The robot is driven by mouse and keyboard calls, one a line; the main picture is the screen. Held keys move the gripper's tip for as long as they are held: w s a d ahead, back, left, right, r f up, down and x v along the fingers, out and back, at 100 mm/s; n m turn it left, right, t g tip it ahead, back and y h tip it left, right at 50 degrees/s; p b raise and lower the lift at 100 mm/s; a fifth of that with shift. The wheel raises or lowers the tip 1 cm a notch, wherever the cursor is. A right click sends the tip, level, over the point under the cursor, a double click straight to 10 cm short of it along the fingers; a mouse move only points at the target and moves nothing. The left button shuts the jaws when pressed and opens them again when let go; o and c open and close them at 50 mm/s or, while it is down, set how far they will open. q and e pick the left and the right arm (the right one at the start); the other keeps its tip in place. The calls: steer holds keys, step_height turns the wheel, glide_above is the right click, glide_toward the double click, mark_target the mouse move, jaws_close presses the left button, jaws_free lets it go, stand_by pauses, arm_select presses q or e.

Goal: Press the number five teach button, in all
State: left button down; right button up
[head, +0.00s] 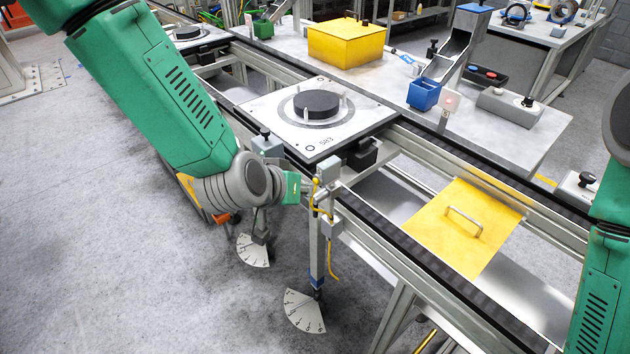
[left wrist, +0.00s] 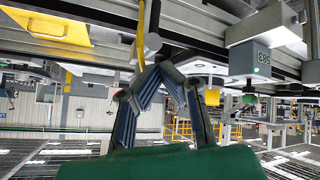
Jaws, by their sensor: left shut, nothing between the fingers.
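My left arm comes in from the upper left in the head view and ends in a grey wrist with a small green part (head: 291,188) beside the conveyor's near rail. In the left wrist view my left gripper (left wrist: 158,68) has its fingers brought together, empty, near a yellow cable and a rail fitting. A grey sensor box (head: 328,170) on a post is just right of the wrist. A box with a black knob (head: 265,142) stands behind the wrist. In the left wrist view a grey box with a green light (left wrist: 262,60) is to the right, apart from the fingers. No number five label is readable. My right gripper is out of view.
A white pallet (head: 260,112) with a black disc (head: 317,103) sits on the conveyor. A yellow plate with a handle (head: 440,225) lies right of it.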

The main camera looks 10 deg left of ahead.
arm_select(q)
steer(key=shift+w, duration=0.1)
stand_by(0.4)
steer(key=shift+w+d+r, duration=0.1)
steer(key=shift+w+d, duration=0.05)
steer(key=shift+w, duration=0.05)
steer(key=shift+w+d+p, duration=0.3)
steer(key=shift+w, duration=0.1)
stand_by(0.8)
stand_by(0.3)
steer(key=shift+s+a, duration=0.5)
steer(key=shift+s, duration=0.25)
steer(key=s+a, duration=0.1)
steer(key=s, duration=0.1)
steer(key=s+a, duration=0.2)
steer(key=shift+a, duration=0.1)
